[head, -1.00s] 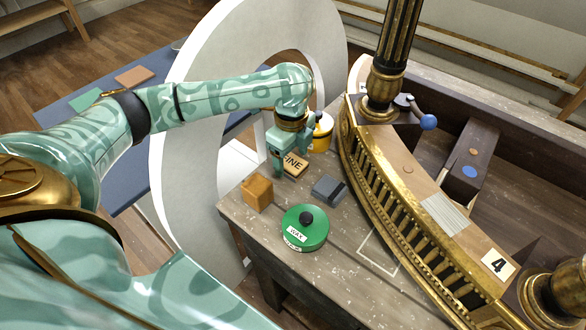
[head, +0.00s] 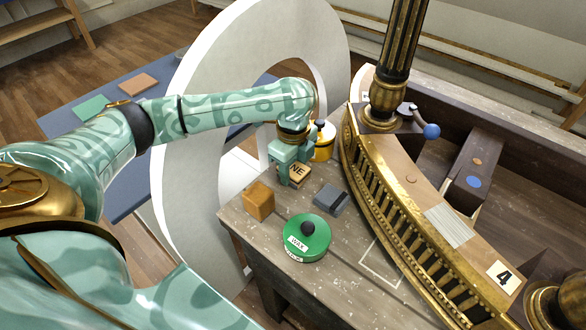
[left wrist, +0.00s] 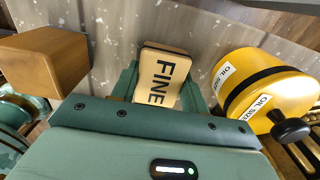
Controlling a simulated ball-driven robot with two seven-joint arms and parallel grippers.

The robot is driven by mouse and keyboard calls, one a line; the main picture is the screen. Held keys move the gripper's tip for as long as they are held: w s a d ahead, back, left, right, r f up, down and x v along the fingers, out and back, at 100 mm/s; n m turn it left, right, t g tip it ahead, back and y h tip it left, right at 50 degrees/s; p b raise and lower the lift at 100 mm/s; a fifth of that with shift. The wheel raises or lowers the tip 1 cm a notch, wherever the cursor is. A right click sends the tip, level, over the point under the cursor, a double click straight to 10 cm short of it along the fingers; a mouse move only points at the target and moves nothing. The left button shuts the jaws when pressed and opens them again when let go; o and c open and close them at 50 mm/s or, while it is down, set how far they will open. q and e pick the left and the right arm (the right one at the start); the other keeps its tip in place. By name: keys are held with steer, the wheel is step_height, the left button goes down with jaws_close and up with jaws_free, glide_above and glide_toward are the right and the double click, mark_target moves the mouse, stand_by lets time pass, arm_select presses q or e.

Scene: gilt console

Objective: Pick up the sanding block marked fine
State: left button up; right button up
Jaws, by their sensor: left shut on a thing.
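The sanding block marked FINE (head: 300,175) is a small tan block with black letters. It lies at the far left part of the grey wooden bench. My left gripper (head: 291,176) reaches down over it and is shut on it, hiding part of the lettering in the head view. In the left wrist view the block (left wrist: 163,78) sits between the two green fingers, with the word FINE in full view. I cannot tell any gap between block and bench. My right gripper is not in view.
Close around the block stand an orange-brown block (head: 258,200), a grey block (head: 331,197), a green wax tin (head: 308,238) with a black knob, and a yellow oil size tin (head: 323,142). The curved gilt console (head: 400,205) borders the right side.

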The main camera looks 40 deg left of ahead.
arm_select(q)
steer(key=s+d+r+p, duration=0.7)
steer(key=d+r+p, duration=0.1)
steer(key=d+r, duration=0.3)
steer(key=shift+s+d+r+p, duration=0.3)
steer(key=shift+d+r+p, duration=0.1)
steer(key=shift+r, duration=0.1)
steer(key=o, duration=0.3)
steer(key=shift+c, duration=0.9)
